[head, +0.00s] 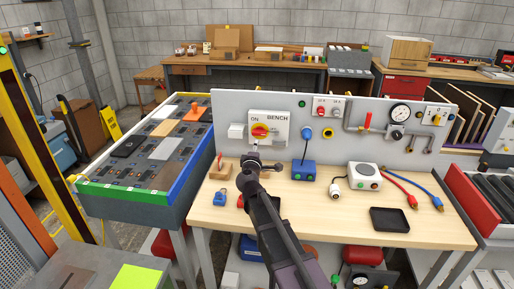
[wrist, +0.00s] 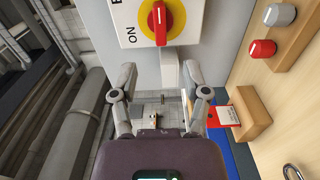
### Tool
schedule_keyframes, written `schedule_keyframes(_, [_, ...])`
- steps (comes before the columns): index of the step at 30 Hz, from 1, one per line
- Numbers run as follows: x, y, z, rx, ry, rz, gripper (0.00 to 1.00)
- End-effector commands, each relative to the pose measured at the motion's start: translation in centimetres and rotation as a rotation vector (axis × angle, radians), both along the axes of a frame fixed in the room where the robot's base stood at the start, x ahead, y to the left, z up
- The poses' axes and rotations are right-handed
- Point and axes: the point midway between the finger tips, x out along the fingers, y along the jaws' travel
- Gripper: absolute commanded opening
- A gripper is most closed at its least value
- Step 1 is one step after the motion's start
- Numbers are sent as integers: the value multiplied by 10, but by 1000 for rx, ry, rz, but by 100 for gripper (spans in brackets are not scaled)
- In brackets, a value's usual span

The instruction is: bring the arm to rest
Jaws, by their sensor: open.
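My gripper (head: 262,161) is at the back of the wooden bench top, in front of the upright grey panel, just below the switch box. In the wrist view my gripper (wrist: 158,76) has its two fingers spread apart with nothing held between them. The white switch box (head: 277,121) marked BENCH carries a red rotary handle (head: 260,131) on a yellow disc. In the wrist view the red handle (wrist: 159,22) lies beyond the fingertips, apart from them as far as I can tell. My dark arm reaches from the bottom of the head view up to the panel.
On the bench top (head: 330,222) stand a blue box (head: 303,171), a white device (head: 365,176) and a black tray (head: 389,219). A wooden block (wrist: 243,118) with red on it is right of my gripper in the wrist view. A board table (head: 125,193) stands left.

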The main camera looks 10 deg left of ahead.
Motion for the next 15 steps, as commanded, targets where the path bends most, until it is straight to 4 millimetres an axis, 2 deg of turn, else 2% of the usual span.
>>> schedule_keyframes(11, [0, -1, 0, 2, 1, -2, 60])
schedule_keyframes(15, [-2, -14, -1, 32, 14, -35, 60])
